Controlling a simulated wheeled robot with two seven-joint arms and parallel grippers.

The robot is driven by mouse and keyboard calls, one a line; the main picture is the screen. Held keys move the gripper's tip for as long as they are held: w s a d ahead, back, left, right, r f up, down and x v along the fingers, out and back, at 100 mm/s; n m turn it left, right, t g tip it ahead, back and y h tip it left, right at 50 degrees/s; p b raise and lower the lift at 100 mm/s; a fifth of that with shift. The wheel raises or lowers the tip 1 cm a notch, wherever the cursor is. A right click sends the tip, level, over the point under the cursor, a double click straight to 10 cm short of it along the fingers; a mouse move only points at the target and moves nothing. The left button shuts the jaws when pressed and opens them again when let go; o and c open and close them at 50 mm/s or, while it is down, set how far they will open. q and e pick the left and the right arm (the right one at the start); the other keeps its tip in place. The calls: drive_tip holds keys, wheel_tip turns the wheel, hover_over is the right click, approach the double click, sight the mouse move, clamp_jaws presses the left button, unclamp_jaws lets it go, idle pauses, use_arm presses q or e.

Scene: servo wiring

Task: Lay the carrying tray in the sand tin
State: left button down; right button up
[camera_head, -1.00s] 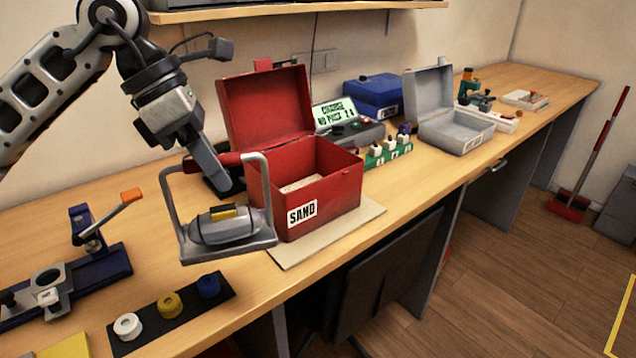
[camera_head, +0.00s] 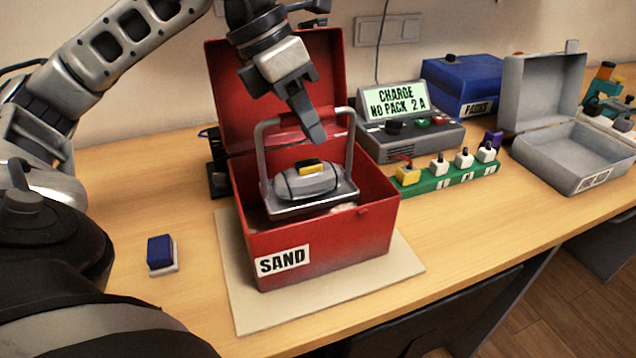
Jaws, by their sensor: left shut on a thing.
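The red sand tin (camera_head: 340,245), labelled SAND, stands open on a pale board, its lid (camera_head: 222,95) tipped back. My left gripper (camera_head: 318,128) is shut on the top bar of the grey carrying tray (camera_head: 310,208), partly covering that bar. The tray hangs level inside the tin's opening, its base about at rim height. A grey pack (camera_head: 308,183) with a yellow top patch lies on the tray. Some pale sand shows under the tray; whether the tray touches it cannot be told. My right gripper is not in view.
The pale board (camera_head: 240,310) lies under the tin. To the right are a charger (camera_head: 410,130) with a lit display, a green strip (camera_head: 455,175) with several plugs, a blue box (camera_head: 460,88) and an open grey box (camera_head: 570,160). A small blue block (camera_head: 160,252) lies left.

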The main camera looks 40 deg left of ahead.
sight(308, 164)
use_arm(q)
wheel_tip(308, 164, down, 3)
drive_tip(key=shift+s+r, duration=0.1)
drive_tip(key=shift+r, duration=0.05)
drive_tip(key=shift+f+b, duration=0.65)
drive_tip(key=shift+f, duration=1.5)
drive_tip(key=c, duration=1.4)
unclamp_jaws()
drive_tip(key=shift+f, duration=0.1)
drive_tip(key=shift+r, duration=0.2)
drive_tip(key=p+v, duration=0.1)
drive_tip(key=v, duration=1.1)
